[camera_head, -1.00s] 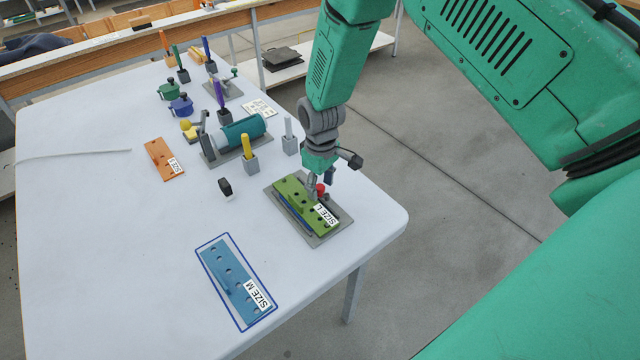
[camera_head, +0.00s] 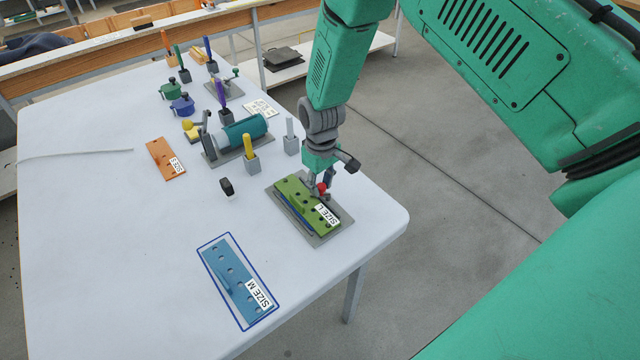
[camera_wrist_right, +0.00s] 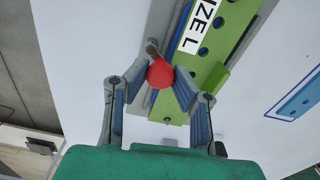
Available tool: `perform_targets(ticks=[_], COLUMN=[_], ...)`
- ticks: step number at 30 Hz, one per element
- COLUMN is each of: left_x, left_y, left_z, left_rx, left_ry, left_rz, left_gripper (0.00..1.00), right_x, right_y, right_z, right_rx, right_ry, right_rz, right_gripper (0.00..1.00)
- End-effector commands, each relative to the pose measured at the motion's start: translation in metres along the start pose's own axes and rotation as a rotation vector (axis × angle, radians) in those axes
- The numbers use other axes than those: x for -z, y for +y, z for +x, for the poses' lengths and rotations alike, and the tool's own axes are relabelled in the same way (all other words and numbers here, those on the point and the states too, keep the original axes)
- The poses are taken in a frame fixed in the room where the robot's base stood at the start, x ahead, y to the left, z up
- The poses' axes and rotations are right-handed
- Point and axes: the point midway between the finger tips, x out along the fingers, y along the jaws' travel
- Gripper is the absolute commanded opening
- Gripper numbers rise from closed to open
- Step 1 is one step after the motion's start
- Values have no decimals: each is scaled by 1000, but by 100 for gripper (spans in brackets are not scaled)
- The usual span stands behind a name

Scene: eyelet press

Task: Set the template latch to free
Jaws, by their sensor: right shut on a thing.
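The green SIZE L template (camera_head: 300,204) lies on a grey base plate (camera_head: 332,232) near the table's right edge. The latch has a red knob (camera_head: 321,187) beside the template's edge; the knob and a short grey lever (camera_wrist_right: 151,48) also show in the right wrist view. My right gripper (camera_head: 318,190) is low over the base plate, with its fingertips on either side of the red knob (camera_wrist_right: 160,73). It is shut on the knob. Its fingers partly hide the latch in the head view. My left gripper is not in view.
A blue SIZE M template (camera_head: 232,275) lies in a blue outline at the table's front. An orange template (camera_head: 160,155), a small black block (camera_head: 226,187), a teal cylinder device (camera_head: 243,131) and several coloured posts stand farther back. The table's left half is mostly clear.

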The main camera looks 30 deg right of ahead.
Motion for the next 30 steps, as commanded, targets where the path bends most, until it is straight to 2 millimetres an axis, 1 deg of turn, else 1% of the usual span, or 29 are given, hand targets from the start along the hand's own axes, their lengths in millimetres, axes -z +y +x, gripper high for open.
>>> perform_targets(ticks=[18,24,30], left_x=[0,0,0], left_y=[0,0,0], left_z=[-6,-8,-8], left_rx=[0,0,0], left_ry=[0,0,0], left_rz=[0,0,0], left_gripper=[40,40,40], right_x=[4,5,5], right_y=[9,12,13], right_z=[0,0,0], right_rx=[-1,-2,-1], right_ry=[-2,-1,-1], right_rz=[567,712,814], right_gripper=[0,0,0])
